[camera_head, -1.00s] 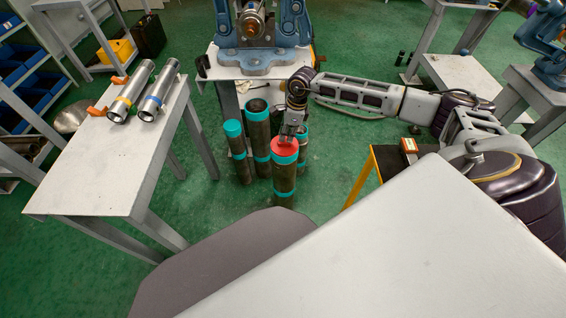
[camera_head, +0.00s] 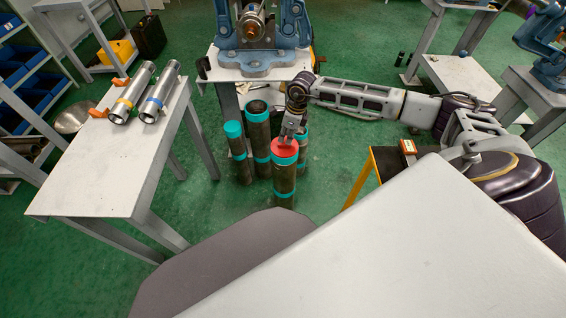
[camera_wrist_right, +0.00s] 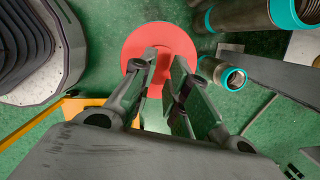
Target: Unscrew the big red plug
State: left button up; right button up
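The big red plug (camera_head: 284,151) is a round red disc on top of the front upright pipe (camera_head: 284,180), which is dark with teal bands. My right gripper (camera_head: 286,142) reaches down to the plug from above, slightly tilted. In the right wrist view, the plug (camera_wrist_right: 176,38) lies just beyond the fingertips of my right gripper (camera_wrist_right: 165,60). The two fingers stand apart with red showing between them, and I see nothing held. I cannot tell whether the fingertips touch the plug. The pipe under the plug is mostly hidden there. My left gripper is not in view.
Several other teal-banded pipes (camera_head: 257,140) stand close behind and left of the plugged one. A blue vise (camera_head: 262,60) is on a stand behind them. A grey table (camera_head: 105,180) with two metal tubes is at left. A dark yellow-edged table (camera_head: 392,164) is at right.

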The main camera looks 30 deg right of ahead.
aim_at(284, 147)
jog(key=shift+m, duration=1)
jog(key=shift+a, duration=0.1)
jog(key=shift+s+m+h+p, duration=0.1)
jog(key=shift+m+h+p, duration=0.3)
jog(key=shift+m, duration=0.8)
jog(key=shift+f+b, duration=0.7)
jog(key=shift+f, duration=0.25)
jog(key=shift+s+f, duration=0.1)
jog(key=shift+a, duration=0.1)
